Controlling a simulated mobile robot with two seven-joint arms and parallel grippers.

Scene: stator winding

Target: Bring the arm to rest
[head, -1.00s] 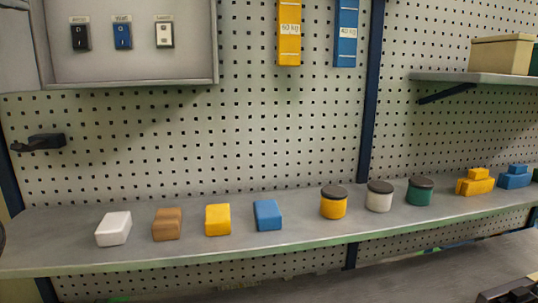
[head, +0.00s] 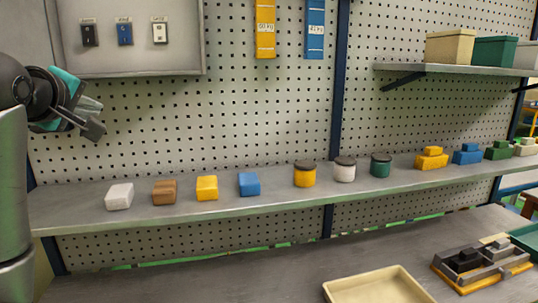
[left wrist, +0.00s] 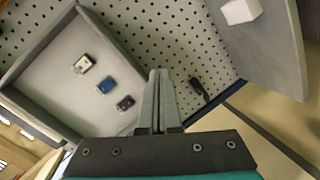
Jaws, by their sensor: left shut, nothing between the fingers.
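My left gripper (head: 92,122) hangs at the left of the head view, in front of the pegboard wall and above the shelf's left end. In the left wrist view its two grey fingers (left wrist: 158,80) lie together with nothing between them. The teal and black wrist shows behind them in the head view, and my arm fills the left edge. The gripper looks apart from the shelf and its blocks. My right gripper is in neither view.
The long grey shelf (head: 280,197) bears a white block (head: 119,197), other coloured blocks and lidded jars. A switch panel (head: 180,60) is above my gripper. A cream tray (head: 375,288) stands on the bench below. A dark wall hook (left wrist: 198,88) is near the fingers in the wrist view.

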